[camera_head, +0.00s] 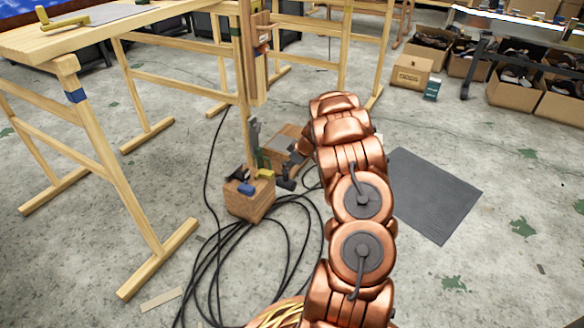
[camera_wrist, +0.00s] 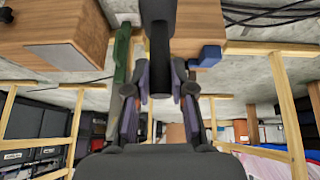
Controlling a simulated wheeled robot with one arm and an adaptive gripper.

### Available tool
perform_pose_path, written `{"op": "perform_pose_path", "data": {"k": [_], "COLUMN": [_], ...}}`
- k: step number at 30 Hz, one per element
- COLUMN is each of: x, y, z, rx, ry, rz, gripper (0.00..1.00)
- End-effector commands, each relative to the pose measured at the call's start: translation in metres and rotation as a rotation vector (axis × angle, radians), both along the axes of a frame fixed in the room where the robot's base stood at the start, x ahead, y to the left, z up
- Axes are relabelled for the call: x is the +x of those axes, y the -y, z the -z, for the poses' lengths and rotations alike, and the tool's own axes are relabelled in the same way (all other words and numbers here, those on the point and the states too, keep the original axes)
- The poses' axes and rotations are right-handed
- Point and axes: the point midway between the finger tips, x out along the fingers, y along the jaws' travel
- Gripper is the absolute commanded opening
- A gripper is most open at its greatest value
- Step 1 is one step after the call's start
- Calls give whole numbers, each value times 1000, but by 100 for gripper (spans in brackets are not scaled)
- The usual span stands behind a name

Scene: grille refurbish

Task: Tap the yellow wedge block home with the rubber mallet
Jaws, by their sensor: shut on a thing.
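The yellow wedge block (camera_head: 266,174) shows small at the top of a wooden block (camera_head: 250,204) on the floor, beside a blue block (camera_head: 246,189). The blue block also shows in the wrist view (camera_wrist: 205,57); the yellow wedge cannot be made out there. My gripper (camera_wrist: 160,88) is shut on a dark, rounded bar, which I take for the rubber mallet (camera_wrist: 158,30). The bar runs up between the fingers. In the head view my gripper (camera_head: 288,182) is just right of the wooden block, partly hidden by my arm. Whether mallet and wedge touch cannot be told.
A green upright piece (camera_wrist: 122,50) stands close to my gripper. A second wooden box (camera_head: 284,146) lies behind. Black cables (camera_head: 215,250) loop around the block. A wooden trestle table (camera_head: 95,40) stands left. A dark mat (camera_head: 435,195) lies on open floor right.

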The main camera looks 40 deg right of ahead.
Motion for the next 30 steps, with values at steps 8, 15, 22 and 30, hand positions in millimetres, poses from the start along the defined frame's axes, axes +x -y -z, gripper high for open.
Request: {"op": "perform_pose_path", "data": {"k": [8,15,22,30], "x": [36,39,39,15], "y": [-11,-12,-12,-4], "z": [-3,-1,0,5], "rx": [0,-1,-2,-2], "ry": [0,1,1,2], "rz": [-2,0,-1,3], "gripper": [0,0,0,0]}}
